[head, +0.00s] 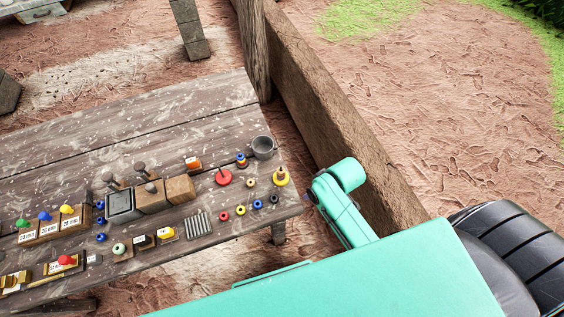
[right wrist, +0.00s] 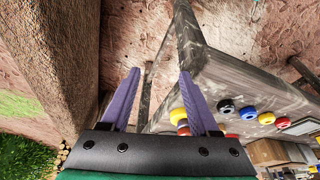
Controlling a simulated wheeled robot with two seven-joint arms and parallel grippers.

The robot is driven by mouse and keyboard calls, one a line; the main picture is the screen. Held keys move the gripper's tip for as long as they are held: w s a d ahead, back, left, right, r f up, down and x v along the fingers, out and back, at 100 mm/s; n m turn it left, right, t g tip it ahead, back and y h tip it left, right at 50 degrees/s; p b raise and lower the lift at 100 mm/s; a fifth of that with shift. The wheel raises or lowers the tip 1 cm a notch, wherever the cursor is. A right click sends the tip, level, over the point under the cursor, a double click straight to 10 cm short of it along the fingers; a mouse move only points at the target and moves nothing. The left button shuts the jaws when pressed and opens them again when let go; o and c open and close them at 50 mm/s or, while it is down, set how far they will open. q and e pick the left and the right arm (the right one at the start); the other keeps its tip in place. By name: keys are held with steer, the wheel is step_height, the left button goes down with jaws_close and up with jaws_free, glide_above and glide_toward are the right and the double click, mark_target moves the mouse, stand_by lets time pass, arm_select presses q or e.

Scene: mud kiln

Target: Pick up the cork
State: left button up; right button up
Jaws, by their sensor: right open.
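I cannot pick out a cork with certainty. A small brown piece (head: 282,172) stands on a yellow disc near the right end of the table in the head view; it could be the cork, but it is too small to tell. My right gripper (right wrist: 155,88) is open, with two purple fingers and nothing between them, beside the table's end. In the head view my green right arm reaches to the right of the table and hides most of that gripper. My left gripper is not in view.
The wooden table (head: 225,100) holds a grey mug (head: 263,147), a red disc (head: 223,177), small coloured rings, wooden blocks (head: 180,189) and labelled blocks with coloured knobs. A thick wooden beam (head: 340,120) runs close to the right of the table. The table's back part is bare.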

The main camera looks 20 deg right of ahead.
steer(key=w+a+r+n, duration=0.2)
steer(key=r, duration=0.1)
steer(key=w+a+r+n+y, duration=0.1)
steer(key=w+a+r+n, duration=0.1)
steer(key=a+r, duration=0.1)
steer(key=w+a+r+n+y, duration=0.1)
steer(key=a+r+n, duration=0.1)
steer(key=a+r, duration=0.1)
steer(key=shift+w+a+n, duration=0.1)
steer(key=shift+w+n, duration=0.2)
steer(key=shift+w, duration=0.1)
steer(key=w+a+r+n+p, duration=0.1)
steer(key=w+a+r+n, duration=0.1)
steer(key=a+r+n, duration=0.25)
steer(key=n+g+h+p, duration=0.1)
steer(key=n+g+h, duration=0.2)
steer(key=n, duration=0.7)
glide_toward(281, 167)
step_height(281, 167, down, 10)
steer(key=p, duration=0.3)
steer(key=shift+f, duration=0.1)
steer(key=shift+w+f, duration=0.1)
steer(key=shift+f, duration=0.15)
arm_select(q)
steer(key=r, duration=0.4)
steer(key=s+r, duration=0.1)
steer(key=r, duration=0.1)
arm_select(e)
jaws_close()
